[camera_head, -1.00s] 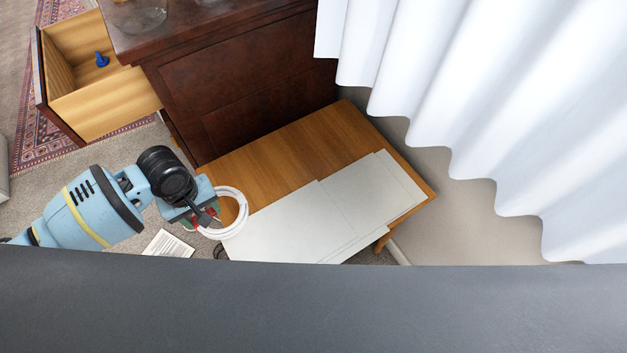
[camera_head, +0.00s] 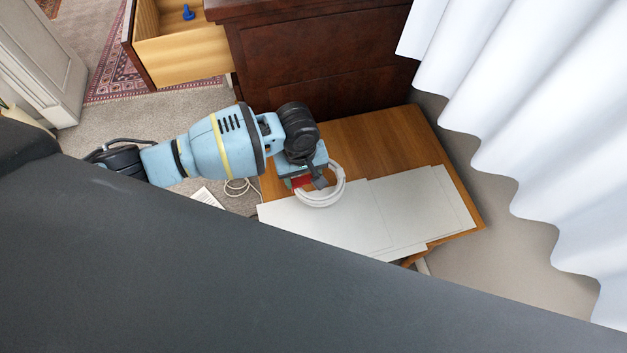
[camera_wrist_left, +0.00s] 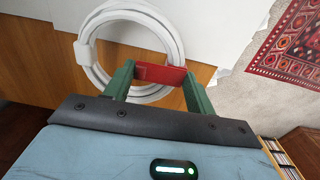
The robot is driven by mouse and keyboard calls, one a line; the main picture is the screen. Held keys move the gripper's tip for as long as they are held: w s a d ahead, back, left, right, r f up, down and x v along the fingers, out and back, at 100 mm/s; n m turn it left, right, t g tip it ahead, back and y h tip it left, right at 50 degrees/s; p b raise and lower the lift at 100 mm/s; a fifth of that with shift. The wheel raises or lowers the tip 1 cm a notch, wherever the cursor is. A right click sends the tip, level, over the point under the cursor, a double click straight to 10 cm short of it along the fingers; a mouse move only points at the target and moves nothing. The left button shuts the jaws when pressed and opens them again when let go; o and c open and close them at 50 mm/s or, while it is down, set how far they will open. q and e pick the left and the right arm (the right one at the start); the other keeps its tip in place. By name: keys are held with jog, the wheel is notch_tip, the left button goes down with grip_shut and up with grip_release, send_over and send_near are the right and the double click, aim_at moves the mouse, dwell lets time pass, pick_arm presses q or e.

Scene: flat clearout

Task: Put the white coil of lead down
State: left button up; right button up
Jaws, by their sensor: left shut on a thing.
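The white coil of lead (camera_head: 341,187) is at my left gripper (camera_head: 306,185), above the wooden table (camera_head: 375,132) and the pale sheets lying on it. In the left wrist view the white coil (camera_wrist_left: 91,57) forms a ring beyond the fingertips. There my left gripper (camera_wrist_left: 158,80) is shut on a red piece (camera_wrist_left: 160,73) at the coil's near side, between its green fingers. I cannot tell whether the coil touches the sheets. My right gripper is not in view.
Pale flat sheets (camera_head: 400,215) cover much of the table. A dark wooden chest (camera_head: 310,55) stands behind it, with an open drawer (camera_head: 185,58) holding a small blue object (camera_head: 188,12). White curtains (camera_head: 530,110) hang at the right. A paper (camera_head: 207,197) lies on the carpet.

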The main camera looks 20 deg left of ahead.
pick_arm(q)
jog(key=shift+w+d, duration=0.35)
jog(key=shift+d, duration=0.3)
jog(key=f, duration=0.1)
jog(key=f+b, duration=0.1)
jog(key=shift+w+d+f, duration=0.2)
jog(key=shift+d+f, duration=0.2)
jog(key=shift+f, duration=0.4)
jog(key=shift+f, duration=0.1)
jog(key=o, duration=1.2)
jog(key=shift+o, duration=0.4)
